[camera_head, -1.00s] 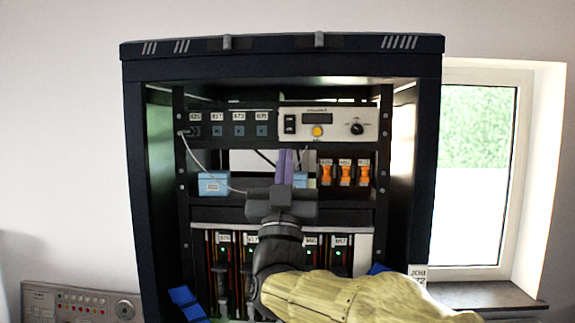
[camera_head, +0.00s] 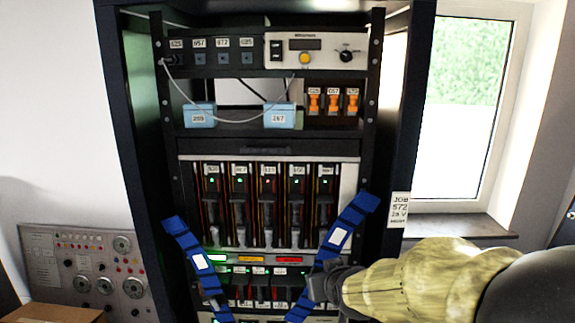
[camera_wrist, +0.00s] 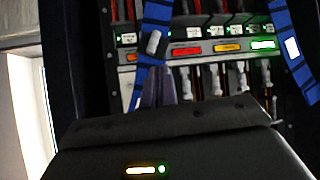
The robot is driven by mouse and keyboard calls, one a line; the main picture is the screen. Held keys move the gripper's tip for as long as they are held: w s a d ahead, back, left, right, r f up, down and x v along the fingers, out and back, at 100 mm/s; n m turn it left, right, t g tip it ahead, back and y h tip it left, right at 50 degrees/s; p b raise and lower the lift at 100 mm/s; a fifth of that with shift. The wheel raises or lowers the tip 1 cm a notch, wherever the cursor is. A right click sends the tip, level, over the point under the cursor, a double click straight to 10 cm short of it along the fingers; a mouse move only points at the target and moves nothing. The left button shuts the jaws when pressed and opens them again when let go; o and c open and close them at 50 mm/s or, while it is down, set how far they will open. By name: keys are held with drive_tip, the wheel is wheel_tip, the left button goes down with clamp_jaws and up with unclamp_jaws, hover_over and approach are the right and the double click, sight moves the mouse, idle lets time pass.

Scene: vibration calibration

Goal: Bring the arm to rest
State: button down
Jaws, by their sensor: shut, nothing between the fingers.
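My gripper is low at the right side of the rack in the head view, beside the right blue strap (camera_head: 345,232). My arm in its yellowish sleeve reaches in from the lower right. In the wrist view my gripper (camera_wrist: 158,88) shows two purple-grey fingers pressed together with nothing between them. They point toward the rack, in front of the lower module row with coloured displays (camera_wrist: 187,49). A blue strap hangs right by the fingers there; I cannot tell whether they touch.
The dark rack (camera_head: 110,120) holds a meter panel (camera_head: 318,50), light-blue boxes (camera_head: 199,118), orange switches (camera_head: 333,101) and a row of modules (camera_head: 268,205). Another blue strap (camera_head: 190,245) hangs at left. A control panel (camera_head: 85,265) stands left; a window (camera_head: 458,110) is right.

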drive_tip(key=s+d+f+m+g, duration=0.1)
drive_tip(key=s+d+f+g, duration=0.2)
drive_tip(key=s+f, duration=0.3)
drive_tip(key=s+d+f+m+g+h, duration=0.1)
drive_tip(key=s+d+f+g, duration=0.2)
drive_tip(key=s, duration=0.7)
wheel_tip(320, 180, down, 3)
drive_tip(key=shift+s+d+r+g+h, duration=0.15)
drive_tip(key=shift+s+d+g+h, duration=0.2)
drive_tip(key=shift+g, duration=0.65)
